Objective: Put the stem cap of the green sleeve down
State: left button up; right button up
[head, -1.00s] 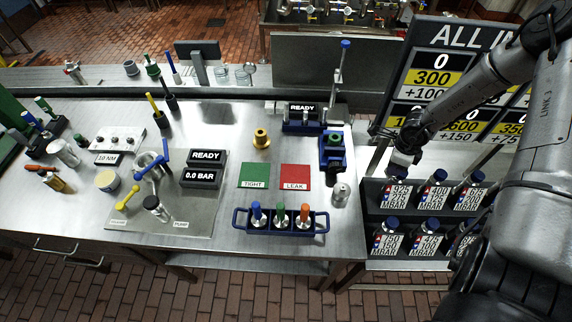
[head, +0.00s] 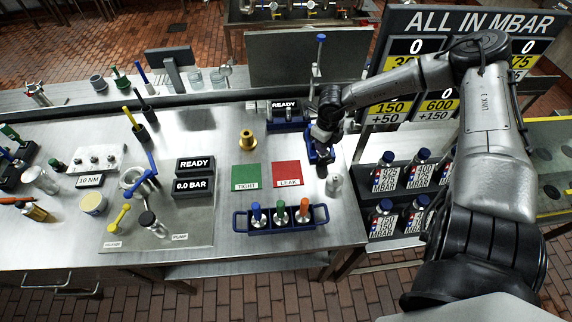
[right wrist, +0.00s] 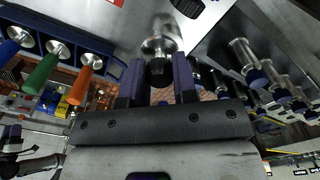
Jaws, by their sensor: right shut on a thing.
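My right gripper (head: 322,138) is over the blue stand at the right of the bench; its arm hides most of the stand. In the right wrist view its fingers (right wrist: 158,82) are shut on a small dark piece (right wrist: 158,68), taken as the stem cap. A silver fitting (right wrist: 160,42) shows just beyond it; I cannot tell whether they touch. In the head view a silver fitting (head: 333,184) stands on the bench beside the blue stand (head: 318,155). My left gripper is not in view.
A red LEAK pad (head: 286,174) and a green TIGHT pad (head: 246,176) lie left of the stand. The blue rack (head: 262,222) stands at the front edge. A brass fitting (head: 247,140) stands behind the pads. Bottles (head: 386,174) are racked at the right.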

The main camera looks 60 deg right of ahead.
jog(key=w+a+f, duration=0.1)
jog(key=w+f, duration=0.1)
jog(key=w, duration=0.1)
jog(key=w+a+f+b, duration=0.1)
jog(key=w+f, duration=0.2)
jog(key=w, duration=0.1)
jog(key=w+a+f+b, duration=0.1)
jog(key=w+a+f, duration=0.1)
jog(key=w, duration=0.2)
jog(key=shift+f, duration=0.4)
notch_tip(320, 180, down, 3)
jog(key=shift+a+f, duration=0.1)
jog(key=shift+f, duration=0.05)
jog(key=o, duration=0.9)
jog(key=shift+o, duration=0.2)
